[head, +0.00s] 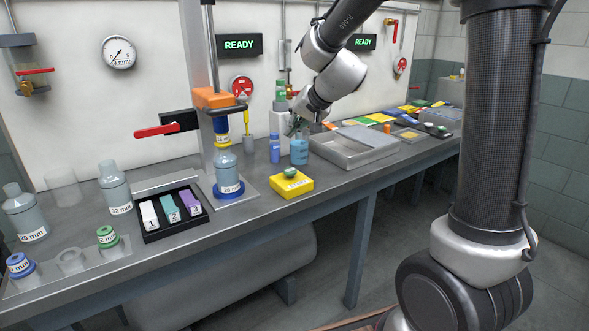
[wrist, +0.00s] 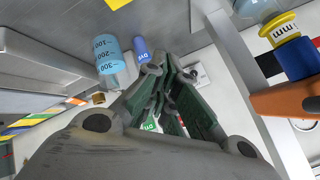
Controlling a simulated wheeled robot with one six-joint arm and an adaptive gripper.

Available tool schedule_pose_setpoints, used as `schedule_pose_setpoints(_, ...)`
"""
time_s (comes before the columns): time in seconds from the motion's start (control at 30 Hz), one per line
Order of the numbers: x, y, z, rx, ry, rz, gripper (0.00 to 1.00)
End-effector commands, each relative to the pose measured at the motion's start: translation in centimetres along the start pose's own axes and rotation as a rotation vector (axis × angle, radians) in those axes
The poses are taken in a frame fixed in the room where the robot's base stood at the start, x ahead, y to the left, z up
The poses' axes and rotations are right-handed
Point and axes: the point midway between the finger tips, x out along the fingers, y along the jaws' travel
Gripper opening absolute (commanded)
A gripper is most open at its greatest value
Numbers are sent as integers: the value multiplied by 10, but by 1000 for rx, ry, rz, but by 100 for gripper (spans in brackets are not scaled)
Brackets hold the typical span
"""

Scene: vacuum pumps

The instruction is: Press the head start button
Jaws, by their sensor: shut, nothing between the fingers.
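A yellow box (head: 291,187) with a round green button (head: 290,172) on top and a small label sits near the front edge of the bench, right of the orange-headed column. In the wrist view only a yellow corner (wrist: 117,3), probably the same box, shows at the top edge; the green button is out of that view. My gripper (head: 296,127) is above the bench behind the box, near the blue bottles and apart from the button. Its fingers are together and empty in the wrist view (wrist: 168,62). I cannot read the box's label clearly.
A blue beaker (head: 299,150) and a small blue bottle (head: 274,148) stand below my gripper. A grey tray (head: 352,150) lies to the right. The orange head (head: 214,97) on its column holds a yellow ring above a bottle (head: 227,172). Bare bench surrounds the yellow box.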

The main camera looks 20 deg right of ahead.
Motion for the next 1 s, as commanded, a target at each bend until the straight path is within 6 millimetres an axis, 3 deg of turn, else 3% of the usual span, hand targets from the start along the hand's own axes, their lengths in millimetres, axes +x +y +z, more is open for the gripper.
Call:
schedule_pose_setpoints(0.37,4,3,3,-2,-4,1,0)
schedule_pose_setpoints(1.0,56,43,42,0,-5,2,0)
